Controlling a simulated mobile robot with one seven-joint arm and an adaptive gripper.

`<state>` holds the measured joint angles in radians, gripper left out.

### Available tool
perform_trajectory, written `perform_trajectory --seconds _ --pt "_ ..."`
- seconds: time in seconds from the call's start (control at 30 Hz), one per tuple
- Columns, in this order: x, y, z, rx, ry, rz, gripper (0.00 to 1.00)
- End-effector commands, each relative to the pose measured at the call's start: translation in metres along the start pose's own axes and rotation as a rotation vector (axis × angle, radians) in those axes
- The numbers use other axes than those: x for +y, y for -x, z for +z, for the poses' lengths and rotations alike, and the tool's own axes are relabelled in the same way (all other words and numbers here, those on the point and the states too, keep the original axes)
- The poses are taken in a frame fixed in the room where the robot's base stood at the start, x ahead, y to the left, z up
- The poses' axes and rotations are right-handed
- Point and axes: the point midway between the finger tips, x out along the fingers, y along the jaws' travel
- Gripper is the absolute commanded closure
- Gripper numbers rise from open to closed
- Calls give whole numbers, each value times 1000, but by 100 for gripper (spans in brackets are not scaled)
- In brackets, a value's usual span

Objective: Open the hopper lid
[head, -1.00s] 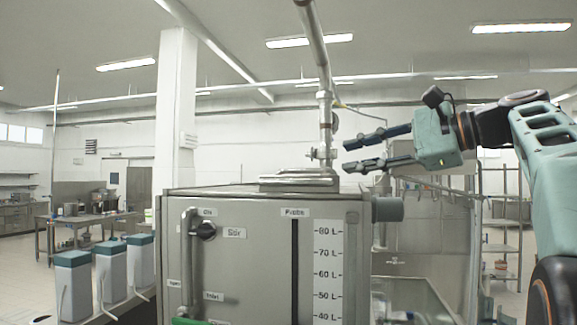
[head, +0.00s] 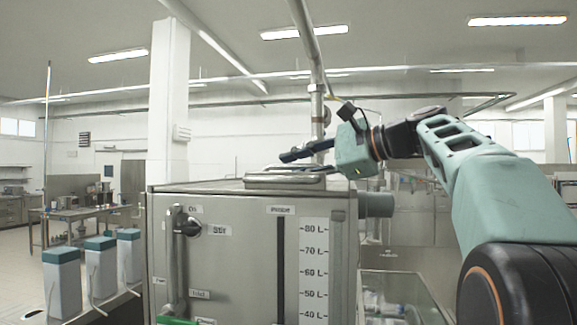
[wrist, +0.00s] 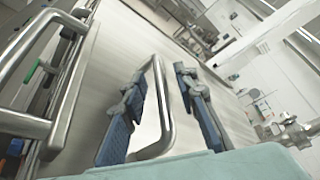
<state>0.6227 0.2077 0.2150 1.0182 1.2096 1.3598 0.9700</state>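The hopper (head: 250,250) is a steel box with a level scale and a stir knob on its front. Its lid (head: 335,184) lies flat and closed on top. The lid's bent metal handle (head: 285,179) is at the top front; in the wrist view the handle (wrist: 165,115) lies between my two fingers. My gripper (head: 282,163) hangs over the hopper top, reaching left from the right side. In the wrist view my gripper (wrist: 160,72) is open, with a finger on each side of the handle bar. I cannot tell whether either finger touches it.
A vertical pipe (head: 317,110) rises behind the hopper. A tall handle (head: 174,260) stands on the front face. A side stub (head: 376,204) juts right. Several white containers with teal lids (head: 100,265) stand at left. A glass-sided bin (head: 400,295) is at lower right.

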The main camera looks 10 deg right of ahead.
Motion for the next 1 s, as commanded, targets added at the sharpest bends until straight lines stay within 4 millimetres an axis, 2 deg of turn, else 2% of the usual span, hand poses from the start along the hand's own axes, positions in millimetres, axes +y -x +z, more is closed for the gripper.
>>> perform_trajectory --seconds 0.1,0.37,0.4,0.63,1.0 --pt "0 -7 0 0 0 0 73" --pt "0 -9 -1 1 0 0 73" --pt "0 -9 -1 1 0 0 74" --pt "0 -8 0 1 0 0 99" --pt "0 -8 -1 1 0 1 100"
